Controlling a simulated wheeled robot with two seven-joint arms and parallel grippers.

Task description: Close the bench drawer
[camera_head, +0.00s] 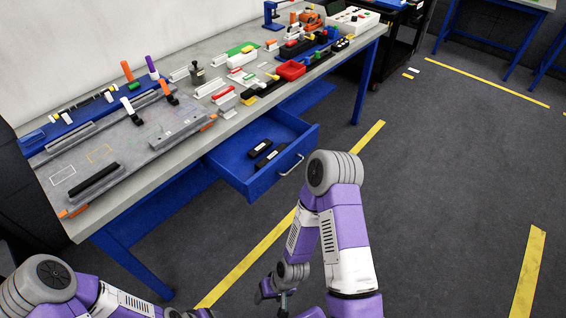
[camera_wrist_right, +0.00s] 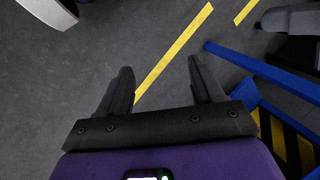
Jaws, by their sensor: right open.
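The blue bench drawer (camera_head: 236,167) is pulled out from under the workbench (camera_head: 222,130) in the head view. Two black items (camera_head: 268,155) lie inside it, and a pale handle (camera_head: 291,165) is on its front. My right gripper (camera_head: 284,296) hangs low at the bottom of the head view, below and in front of the drawer and apart from it. In the right wrist view its two dark fingers (camera_wrist_right: 158,80) are spread with nothing between them. My left arm shows at the bottom left, but its gripper is not visible.
The bench top holds a grey fixture board (camera_head: 120,150), several small parts and a red bin (camera_head: 290,70). Blue bench legs (camera_head: 366,85) stand below. Yellow lines (camera_head: 245,262) mark the grey floor, which is clear on the right (camera_head: 450,170).

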